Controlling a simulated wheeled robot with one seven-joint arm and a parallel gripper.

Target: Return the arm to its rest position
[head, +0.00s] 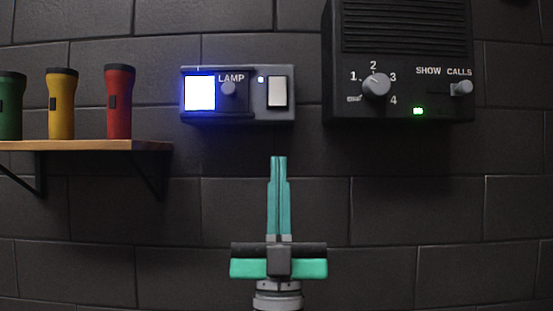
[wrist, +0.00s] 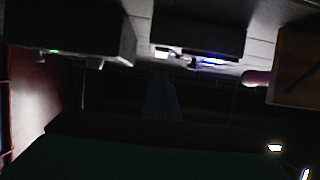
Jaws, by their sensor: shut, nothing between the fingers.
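My gripper (head: 279,160) has long teal fingers pressed together. It points up in front of the dark block wall, below the lamp box, and holds nothing. In the wrist view the fingers (wrist: 160,80) show dimly in the middle, and the picture is dark. My gripper appears apart from the lamp box and the other wall devices.
The lamp box (head: 238,110) has a lit blue-white panel, a knob and a pale switch. A dark speaker unit (head: 400,40) at right has a dial, a slider and a green light. A wooden shelf (head: 90,146) at left holds green, yellow and red flashlights.

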